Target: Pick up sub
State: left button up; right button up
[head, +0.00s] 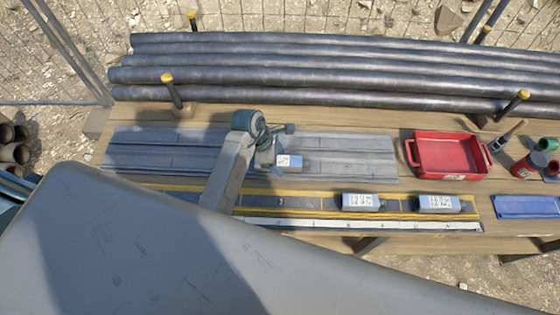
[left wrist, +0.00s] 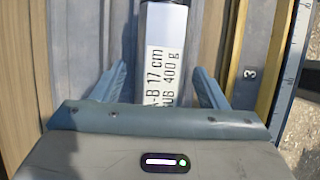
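A grey block-like sub (head: 292,162) with a white label lies on the grooved grey rack (head: 350,163) in the head view. In the left wrist view the sub (left wrist: 165,45) runs away from me, its label reading "17 cm" and "SUB 400 g". My left gripper (head: 277,152) is over it. In the left wrist view the fingers of my left gripper (left wrist: 161,72) stand on either side of the sub with visible gaps, so it is open. Two similar subs, a middle one (head: 361,202) and a right one (head: 440,204), lie on the yellow-edged strip. My right gripper does not show.
A red tray (head: 447,153) stands on the right, with a red can (head: 529,165) and a blue cloth-like item (head: 527,207) near it. Long dark pipes (head: 330,73) lie along the back between yellow-capped posts. A ruler strip (head: 400,225) runs along the front.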

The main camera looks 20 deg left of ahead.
pick_arm(q)
jog(key=c, duration=1.1)
jog(key=shift+r, duration=0.15)
